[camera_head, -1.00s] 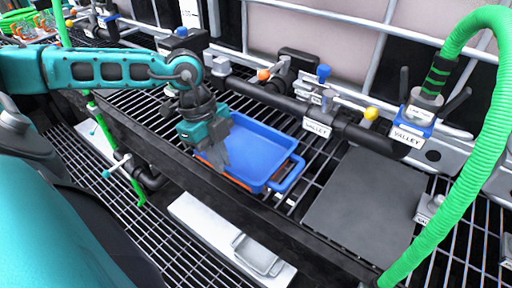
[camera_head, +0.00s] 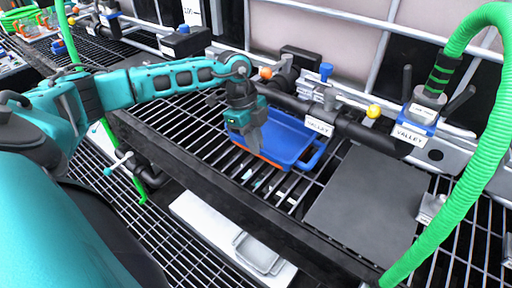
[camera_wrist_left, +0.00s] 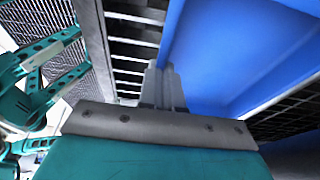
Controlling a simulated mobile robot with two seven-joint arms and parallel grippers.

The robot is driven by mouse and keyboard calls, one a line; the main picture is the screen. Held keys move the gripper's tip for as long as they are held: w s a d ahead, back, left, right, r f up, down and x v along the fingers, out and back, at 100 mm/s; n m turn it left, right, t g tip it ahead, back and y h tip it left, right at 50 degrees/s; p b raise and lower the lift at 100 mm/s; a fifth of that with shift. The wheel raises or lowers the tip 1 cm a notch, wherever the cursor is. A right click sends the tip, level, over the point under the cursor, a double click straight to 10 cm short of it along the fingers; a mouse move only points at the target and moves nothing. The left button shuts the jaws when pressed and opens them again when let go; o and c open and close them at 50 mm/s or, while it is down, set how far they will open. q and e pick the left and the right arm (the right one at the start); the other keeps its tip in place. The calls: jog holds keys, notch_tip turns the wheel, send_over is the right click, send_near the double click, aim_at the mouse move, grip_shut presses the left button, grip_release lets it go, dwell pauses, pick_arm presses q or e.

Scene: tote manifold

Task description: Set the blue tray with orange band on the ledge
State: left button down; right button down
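The blue tray with the orange band (camera_head: 290,140) is at the back of the black grating, in front of the dark pipe. The orange band shows along its lower near side. My left gripper (camera_head: 252,140) points down at the tray's left end and is shut on its wall. In the left wrist view the fingers (camera_wrist_left: 162,88) meet the edge of the blue tray (camera_wrist_left: 235,50). I cannot tell how far the tray is above the grating. No surface is clearly marked as the ledge. My right gripper is not in view.
A bare dark grey plate (camera_head: 365,205) lies right of the tray. A pipe with valves and labels (camera_head: 340,128) runs behind. A green hose (camera_head: 470,150) hangs at the right. A white lower shelf (camera_head: 205,222) holds a grey tray (camera_head: 258,254).

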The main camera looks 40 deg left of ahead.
pick_arm(q)
jog(key=shift+f, duration=0.9)
jog(key=shift+w+f, duration=0.2)
jog(key=c, duration=1.8)
grip_release()
jog(key=shift+f, duration=0.1)
jog(key=o, duration=0.5)
jog(key=shift+c, duration=0.2)
